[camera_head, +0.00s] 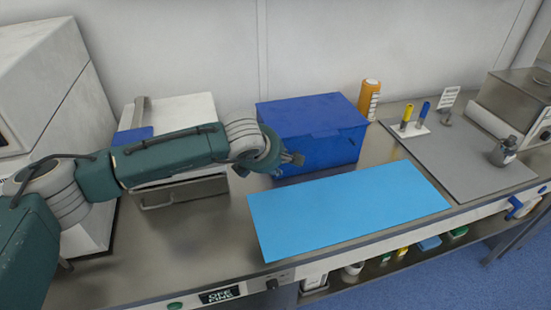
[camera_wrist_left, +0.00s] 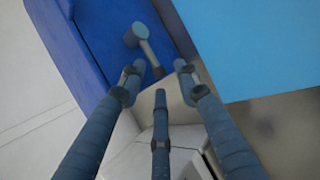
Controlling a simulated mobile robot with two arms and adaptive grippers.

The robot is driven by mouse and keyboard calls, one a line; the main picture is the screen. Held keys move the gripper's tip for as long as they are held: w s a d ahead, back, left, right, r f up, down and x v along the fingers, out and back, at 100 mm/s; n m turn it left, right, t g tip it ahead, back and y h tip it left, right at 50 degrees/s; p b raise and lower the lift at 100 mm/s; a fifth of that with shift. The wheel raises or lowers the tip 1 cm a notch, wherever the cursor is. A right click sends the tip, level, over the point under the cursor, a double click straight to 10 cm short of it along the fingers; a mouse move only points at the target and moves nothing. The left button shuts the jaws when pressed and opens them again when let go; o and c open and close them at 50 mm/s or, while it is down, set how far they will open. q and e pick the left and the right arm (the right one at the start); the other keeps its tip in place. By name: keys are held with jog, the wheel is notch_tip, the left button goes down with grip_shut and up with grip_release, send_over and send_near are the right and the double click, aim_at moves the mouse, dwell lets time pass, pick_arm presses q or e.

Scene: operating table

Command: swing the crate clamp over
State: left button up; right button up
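The blue crate (camera_head: 318,150) stands closed near the back wall, and its blue side also shows in the left wrist view (camera_wrist_left: 95,25). A grey clamp (camera_wrist_left: 137,36) with a round head and short stem shows against that side in the left wrist view. My left gripper (camera_head: 288,165) is at the crate's left front corner. In the left wrist view the fingers of my left gripper (camera_wrist_left: 158,78) are spread, with the clamp's stem just beyond the gap between the tips. I cannot tell whether they touch it. My right gripper is not in view.
A light blue mat (camera_head: 345,210) lies in front of the crate. A white box (camera_head: 180,110) stands behind my left arm. A grey mat (camera_head: 455,160) with tools lies at right. Bare metal table (camera_head: 200,250) shows at front left.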

pick_arm(q)
jog(key=shift+c, duration=0.7)
grip_shut()
jog(key=shift+f, duration=0.1)
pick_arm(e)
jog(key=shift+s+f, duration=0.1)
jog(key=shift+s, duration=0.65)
pick_arm(q)
jog(key=shift+d+r+m+g+y+b, duration=0.4)
jog(key=shift+r+g+y+b, duration=0.25)
jog(key=shift+y+b, duration=0.45)
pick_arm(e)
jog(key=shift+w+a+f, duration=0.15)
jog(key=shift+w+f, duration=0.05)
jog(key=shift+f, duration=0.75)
